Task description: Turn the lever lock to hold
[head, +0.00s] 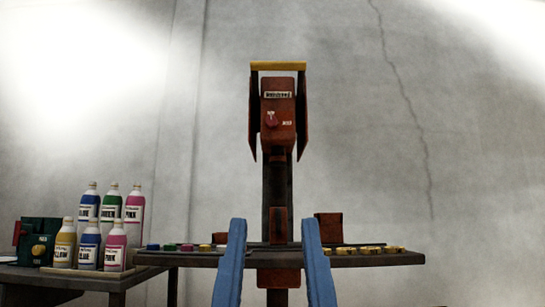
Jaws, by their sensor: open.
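A tall rust-red control head (283,145) stands on a dark post in the middle of the head view. Its face carries a small red knob (271,121), which looks like the lever lock. One small white label sits just above the knob and another to its right. The lettering is too small to read surely, and I cannot tell which label the knob points at. A yellow bar (278,66) crosses the top between two side arms. My gripper (274,225) shows as two blue fingers at the bottom centre. They are apart, empty, and well below the knob.
A dark bench (375,259) spans the post, with several coloured discs on it and a rust-red box (328,228) at right. At left, a table (60,280) holds a tray of labelled bottles and a dark green device (38,242). Space beside the control head is clear.

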